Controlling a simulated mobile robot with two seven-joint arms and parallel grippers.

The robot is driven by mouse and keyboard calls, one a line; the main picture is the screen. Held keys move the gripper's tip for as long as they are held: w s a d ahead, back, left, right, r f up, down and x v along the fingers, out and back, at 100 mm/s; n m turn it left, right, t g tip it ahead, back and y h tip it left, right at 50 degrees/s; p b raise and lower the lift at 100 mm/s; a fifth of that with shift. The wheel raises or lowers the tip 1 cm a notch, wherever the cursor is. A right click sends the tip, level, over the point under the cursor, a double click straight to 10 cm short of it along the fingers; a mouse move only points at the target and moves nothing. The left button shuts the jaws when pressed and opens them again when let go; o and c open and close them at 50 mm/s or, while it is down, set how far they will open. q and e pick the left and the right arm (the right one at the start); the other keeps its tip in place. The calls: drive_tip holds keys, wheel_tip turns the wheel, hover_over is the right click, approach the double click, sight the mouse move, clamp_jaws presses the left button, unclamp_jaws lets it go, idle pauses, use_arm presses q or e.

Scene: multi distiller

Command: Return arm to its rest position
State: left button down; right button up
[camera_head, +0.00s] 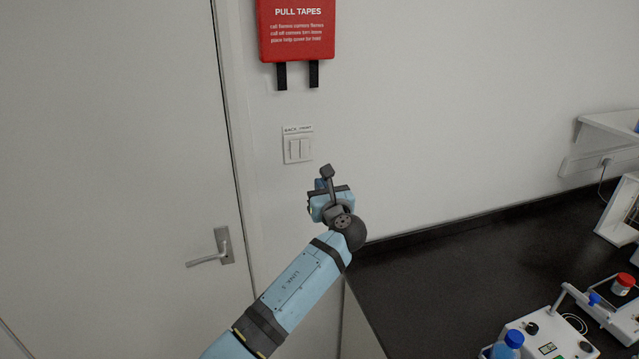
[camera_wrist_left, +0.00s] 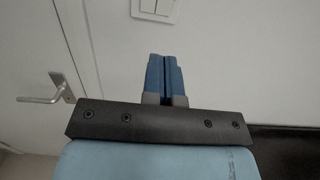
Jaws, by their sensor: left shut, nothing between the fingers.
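My left arm comes in from the bottom of the head view, stretched up toward the wall. My left gripper (camera_head: 320,184) is at its end, just below and right of a white light switch (camera_head: 298,149). In the left wrist view the two blue fingers of my left gripper (camera_wrist_left: 164,75) lie together, shut with nothing between them. The light switch also shows in that view (camera_wrist_left: 157,8), just beyond the fingertips. I cannot tell from these views whether the fingers touch the wall. My right gripper is not in view.
A white door with a metal handle (camera_head: 212,250) is at the left. A red box (camera_head: 296,30) hangs on the wall above the switch. A black bench (camera_head: 450,270) at the right holds lab equipment (camera_head: 550,335) and a blue-capped bottle (camera_head: 508,345).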

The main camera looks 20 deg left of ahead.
use_arm(q)
drive_tip(key=shift+f, duration=0.1)
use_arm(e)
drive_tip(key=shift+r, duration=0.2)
use_arm(q)
drive_tip(key=s+f+n+g+h, duration=0.2)
drive_tip(key=s+f+n+h, duration=0.25)
drive_tip(key=s+f, duration=0.75)
drive_tip(key=s+f+n+g+h, duration=0.1)
drive_tip(key=s+f+n+h, duration=0.45)
drive_tip(key=f, duration=1.05)
drive_tip(key=s+f+n+g+h, duration=0.1)
drive_tip(key=s+f+n, duration=0.2)
drive_tip(key=s+n, duration=0.5)
drive_tip(key=s+a+f+n+h, duration=0.1)
drive_tip(key=s+n, duration=0.7)
drive_tip(key=s, duration=1.1)
wheel_tip(320, 180, down, 2)
drive_tip(key=shift+f+n+g+h, duration=0.2)
drive_tip(key=shift+n+g+h, duration=0.2)
drive_tip(key=shift+h, duration=0.3)
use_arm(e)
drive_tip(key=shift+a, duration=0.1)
